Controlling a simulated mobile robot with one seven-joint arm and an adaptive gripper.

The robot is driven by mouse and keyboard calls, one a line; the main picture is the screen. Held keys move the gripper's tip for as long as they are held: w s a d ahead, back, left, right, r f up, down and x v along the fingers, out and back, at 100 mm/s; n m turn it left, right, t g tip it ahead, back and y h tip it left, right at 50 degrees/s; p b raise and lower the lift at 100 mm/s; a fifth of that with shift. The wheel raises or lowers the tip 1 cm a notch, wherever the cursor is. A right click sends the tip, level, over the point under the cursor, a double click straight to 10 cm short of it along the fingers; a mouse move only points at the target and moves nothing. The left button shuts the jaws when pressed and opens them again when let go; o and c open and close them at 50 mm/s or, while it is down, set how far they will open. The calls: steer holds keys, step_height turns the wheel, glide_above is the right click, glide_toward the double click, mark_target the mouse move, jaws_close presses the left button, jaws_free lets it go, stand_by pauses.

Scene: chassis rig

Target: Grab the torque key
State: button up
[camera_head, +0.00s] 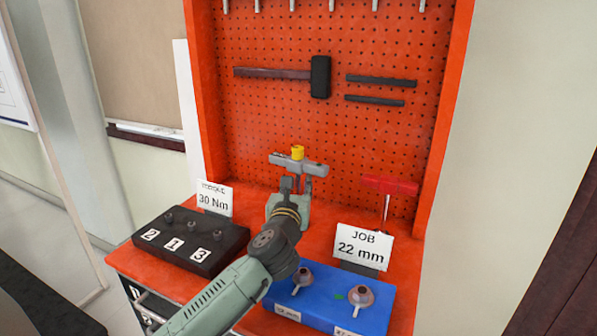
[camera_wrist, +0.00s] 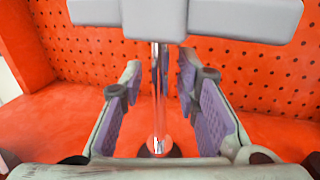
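A grey T-handled tool with a yellow top (camera_head: 297,163) stands upright at the back of the orange bench. In the wrist view its grey handle (camera_wrist: 240,18) crosses the top, and its thin metal shaft (camera_wrist: 158,100) runs down to a dark round foot. My gripper (camera_head: 296,184) is just below the handle. In the wrist view its purple-padded fingers stand apart on either side of the shaft, with visible gaps. A second T-handled tool, red (camera_head: 388,185), stands to the right, partly behind a card. No label shows which is the torque key.
The "JOB 22 mm" card (camera_head: 362,246) and a blue block with sockets (camera_head: 325,305) are at the right. The "30 Nm" card (camera_head: 214,198) and a black numbered block (camera_head: 190,242) are at the left. An orange pegboard (camera_head: 280,115) with a hammer (camera_head: 319,77) rises behind.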

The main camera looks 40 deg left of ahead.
jaws_close()
steer(key=shift+w+r, duration=0.1)
steer(key=shift+r, duration=0.05)
stand_by(0.6)
